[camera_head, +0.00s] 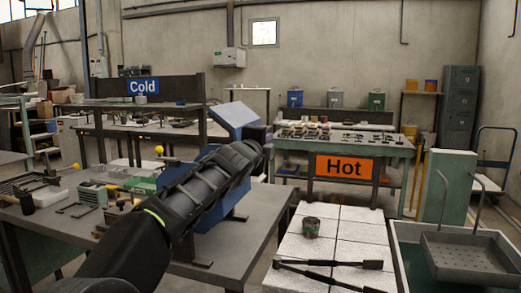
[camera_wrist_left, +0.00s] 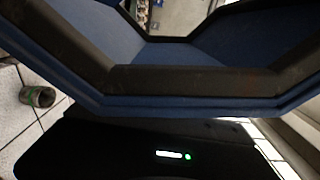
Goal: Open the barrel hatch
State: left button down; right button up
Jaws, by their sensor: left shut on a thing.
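The blue barrel (camera_head: 213,215) stands on the grey table, mostly hidden behind my left arm in the head view. A blue panel, which looks like the barrel hatch (camera_head: 237,118), shows tilted above my forearm. My left gripper (camera_head: 262,138) is at the panel's right side and is shut on the hatch; its fingertips are hard to make out. In the left wrist view, a blue many-sided frame with a dark inner rim (camera_wrist_left: 190,82) fills the top, and I see into or through it. The exact grip point is hidden. My right gripper is not in view.
A small can (camera_head: 310,227) and long-handled tools (camera_head: 330,275) lie on the white-tiled surface (camera_head: 355,225) at right. A green tank with a perforated basket (camera_head: 475,255) stands at far right. Small items crowd the grey table's left. The "Hot" table (camera_head: 345,150) is behind.

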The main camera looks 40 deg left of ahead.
pick_arm(q)
jog(key=shift+w+d+f+m+b, duration=0.25)
jog(key=shift+d+f+m+b, duration=0.55)
jog(key=shift+f+m+b, duration=0.35)
jog(key=shift+w+d+f+m+b, duration=0.25)
jog(key=shift+d+f+m+b, duration=0.6)
jog(key=shift+m+b, duration=0.35)
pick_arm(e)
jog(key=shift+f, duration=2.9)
pick_arm(q)
jog(key=shift+a, duration=0.1)
jog(key=c, duration=1.5)
grip_release()
jog(key=shift+s, duration=0.1)
jog(key=b+v, duration=0.1)
jog(key=v, duration=0.6)
jog(key=shift+s+d+f+b, duration=0.1)
jog(key=shift+s+d+b, duration=0.15)
jog(key=shift+b, duration=0.15)
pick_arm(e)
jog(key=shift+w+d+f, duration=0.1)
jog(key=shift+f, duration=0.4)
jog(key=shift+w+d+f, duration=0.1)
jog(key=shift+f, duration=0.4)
